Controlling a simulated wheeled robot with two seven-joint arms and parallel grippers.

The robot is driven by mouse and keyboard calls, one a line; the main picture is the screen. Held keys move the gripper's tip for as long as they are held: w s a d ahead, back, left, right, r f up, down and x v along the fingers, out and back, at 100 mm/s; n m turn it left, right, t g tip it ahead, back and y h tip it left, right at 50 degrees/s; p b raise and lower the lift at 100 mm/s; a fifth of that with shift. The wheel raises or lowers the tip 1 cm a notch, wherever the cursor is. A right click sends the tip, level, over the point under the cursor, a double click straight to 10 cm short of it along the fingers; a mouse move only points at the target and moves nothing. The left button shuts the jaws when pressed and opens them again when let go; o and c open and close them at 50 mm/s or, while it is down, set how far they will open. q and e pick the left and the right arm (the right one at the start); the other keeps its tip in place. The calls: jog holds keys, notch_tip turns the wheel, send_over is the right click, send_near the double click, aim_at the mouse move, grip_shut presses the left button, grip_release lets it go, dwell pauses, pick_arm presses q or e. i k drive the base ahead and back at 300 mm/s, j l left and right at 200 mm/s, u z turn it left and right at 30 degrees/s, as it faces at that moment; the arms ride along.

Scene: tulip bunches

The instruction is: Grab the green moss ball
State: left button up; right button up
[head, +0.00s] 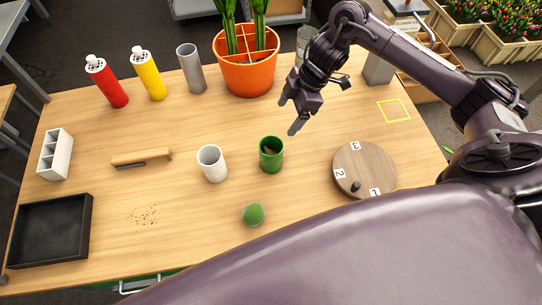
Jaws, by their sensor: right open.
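The green moss ball (254,214) lies on the wooden table (190,225) near its front edge, just beyond my large purple body part in the foreground. My right gripper (292,116) hangs above the table, farther back than the ball and beside the orange pot. Its two fingers are apart, with nothing visible between them. My left gripper does not show.
A green cup (271,154) and a white cup (212,163) stand behind the ball. A round wooden disc (365,170) with number tags lies to the right. A brush (142,157), a black tray (50,229) and scattered crumbs (145,214) lie left. The orange pot (246,74) stands at the back.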

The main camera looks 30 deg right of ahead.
aim_at(253, 215)
jog(key=k, duration=1.5)
